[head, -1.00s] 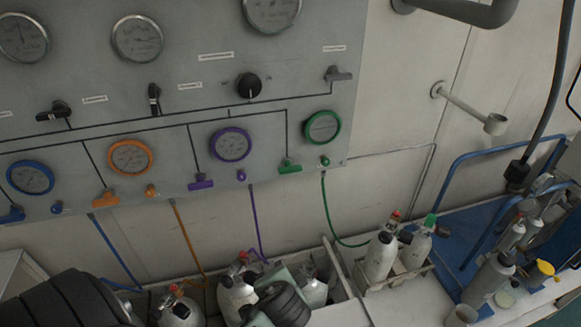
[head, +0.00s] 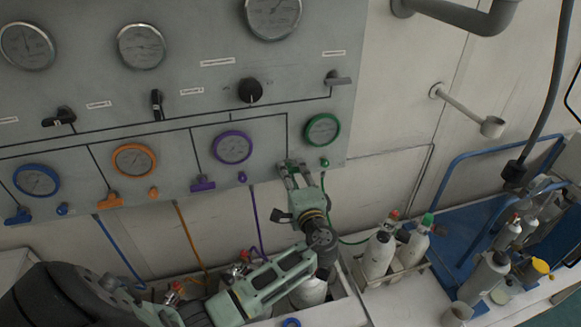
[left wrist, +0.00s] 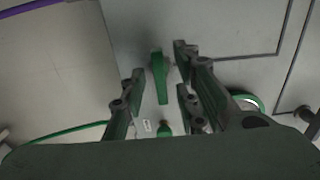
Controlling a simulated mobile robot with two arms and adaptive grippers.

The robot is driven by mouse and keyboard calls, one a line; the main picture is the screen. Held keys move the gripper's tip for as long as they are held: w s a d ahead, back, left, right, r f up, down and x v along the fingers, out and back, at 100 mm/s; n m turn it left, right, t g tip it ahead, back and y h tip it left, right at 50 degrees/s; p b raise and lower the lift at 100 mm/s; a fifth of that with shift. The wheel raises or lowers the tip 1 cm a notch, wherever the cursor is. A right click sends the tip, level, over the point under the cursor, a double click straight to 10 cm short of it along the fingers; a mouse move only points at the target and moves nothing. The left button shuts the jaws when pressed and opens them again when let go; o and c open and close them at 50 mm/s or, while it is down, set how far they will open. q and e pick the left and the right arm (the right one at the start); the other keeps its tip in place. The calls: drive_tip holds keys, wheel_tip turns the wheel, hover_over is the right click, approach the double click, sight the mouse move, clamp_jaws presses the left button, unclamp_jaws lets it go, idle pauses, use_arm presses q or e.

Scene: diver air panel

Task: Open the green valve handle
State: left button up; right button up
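The green valve handle (left wrist: 158,76) is a narrow green lever on the grey panel, seen in the left wrist view. My left gripper (head: 292,168) is at the panel's lower right, below the green-rimmed gauge (head: 322,129). Its fingers cover most of the handle in the head view. In the left wrist view its fingers are spread on both sides of the handle, with gaps visible, so it is open. A small green knob (head: 324,162) sits to the right of the gripper. My right gripper is not in view.
The panel (head: 190,60) also carries purple (head: 203,184), orange (head: 110,200) and blue (head: 18,215) handles to the left. Coloured hoses hang beneath. Grey cylinders (head: 379,257) stand in a rack below right. A wall pipe (head: 465,108) sticks out at the right.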

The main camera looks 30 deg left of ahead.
use_arm(q)
drive_tip(key=shift+w+a, duration=0.5)
drive_tip(key=shift+a, duration=0.05)
clamp_jaws()
